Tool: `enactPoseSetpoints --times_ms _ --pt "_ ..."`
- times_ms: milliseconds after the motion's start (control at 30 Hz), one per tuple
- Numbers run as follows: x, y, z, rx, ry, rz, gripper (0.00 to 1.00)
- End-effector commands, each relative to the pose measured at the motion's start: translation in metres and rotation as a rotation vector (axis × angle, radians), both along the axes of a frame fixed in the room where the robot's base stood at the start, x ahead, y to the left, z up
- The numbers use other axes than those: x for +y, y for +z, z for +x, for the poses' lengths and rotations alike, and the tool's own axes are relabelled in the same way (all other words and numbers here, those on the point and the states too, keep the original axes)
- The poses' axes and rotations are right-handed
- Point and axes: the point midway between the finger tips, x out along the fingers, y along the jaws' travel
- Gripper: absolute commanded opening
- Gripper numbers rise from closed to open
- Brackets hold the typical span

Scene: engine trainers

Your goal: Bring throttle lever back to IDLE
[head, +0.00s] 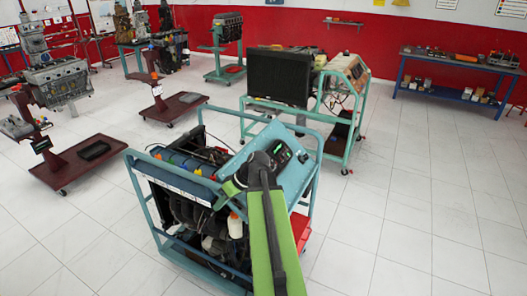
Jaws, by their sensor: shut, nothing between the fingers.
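The blue-green engine trainer (140,182) stands in front of me, with an engine inside its frame and a sloping light-blue control panel (291,178) on top. A dark instrument block (282,152) with a small green display sits on the panel's upper part. I cannot make out the throttle lever or its IDLE mark; my arm covers part of the panel. My green arm reaches up from the bottom to a black joint, then bends down to the left. My gripper (222,200) is small and dark at the panel's left edge. It looks shut and empty; I cannot tell whether it touches anything.
A second trainer (345,122) with a black screen (279,77) stands behind. Engines on dark red stands (85,160) are at the left. A blue workbench (455,92) stands at the back right. The white tiled floor (420,215) at the right is clear.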

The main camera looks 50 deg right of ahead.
Motion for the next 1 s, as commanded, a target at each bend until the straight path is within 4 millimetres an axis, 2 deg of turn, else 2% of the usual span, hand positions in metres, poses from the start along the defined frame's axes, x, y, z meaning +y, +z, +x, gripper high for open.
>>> enactPoseSetpoints --times_ms 33,133,233,300,400,500,600,767,867,1000 --pt "-0.019 0.036 -0.005 -0.035 -0.013 0.002 0.00" --pt "-0.058 0.076 -0.019 -0.125 -0.030 0.001 0.00" --pt "-0.103 0.080 -0.041 -0.236 -0.051 -0.012 0.00" --pt "-0.131 0.092 -0.058 -0.311 -0.065 -0.030 0.00" --pt "-0.167 0.108 -0.082 -0.405 -0.086 -0.065 0.00" --pt "-0.195 0.121 -0.104 -0.480 -0.104 -0.100 0.00" --pt "-0.210 0.129 -0.117 -0.524 -0.113 -0.125 0.00" --pt "-0.212 0.129 -0.119 -0.535 -0.114 -0.131 0.00" --pt "-0.210 0.123 -0.112 -0.534 -0.113 -0.131 0.00" --pt "-0.204 0.108 -0.091 -0.533 -0.111 -0.130 0.00"
